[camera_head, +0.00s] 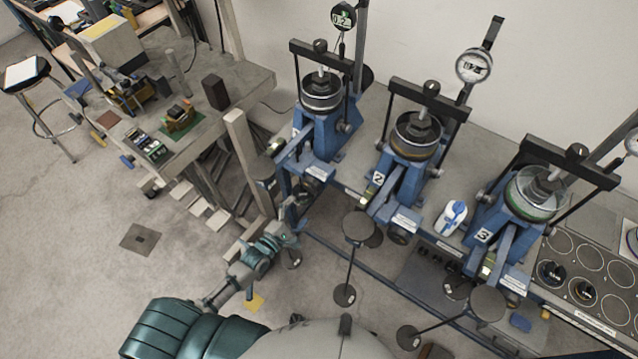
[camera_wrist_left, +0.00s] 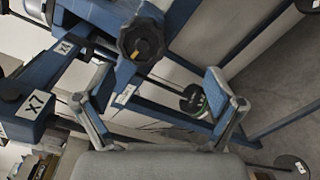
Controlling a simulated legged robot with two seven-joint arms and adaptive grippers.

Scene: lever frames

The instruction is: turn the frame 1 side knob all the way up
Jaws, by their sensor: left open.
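Frame 1 (camera_head: 325,130) is the leftmost blue lever frame in the head view. Its side knob (camera_head: 309,184) looks small and dark there, low on the front of the frame, close to my left gripper (camera_head: 291,213). In the left wrist view a black lobed knob (camera_wrist_left: 141,42) with a yellow mark shows on a blue beam. My left gripper (camera_wrist_left: 160,102) is open there, its two fingers spread with nothing held between them. The knob lies beyond the fingertips and appears apart from them. My right gripper is not in view.
Frame 2 (camera_head: 408,150) and frame 3 (camera_head: 520,205) stand to the right on the same bench. A wooden post (camera_head: 247,158) rises left of frame 1. Round pads on stands (camera_head: 359,226) occupy the floor in front. Open floor (camera_head: 80,240) lies at the left.

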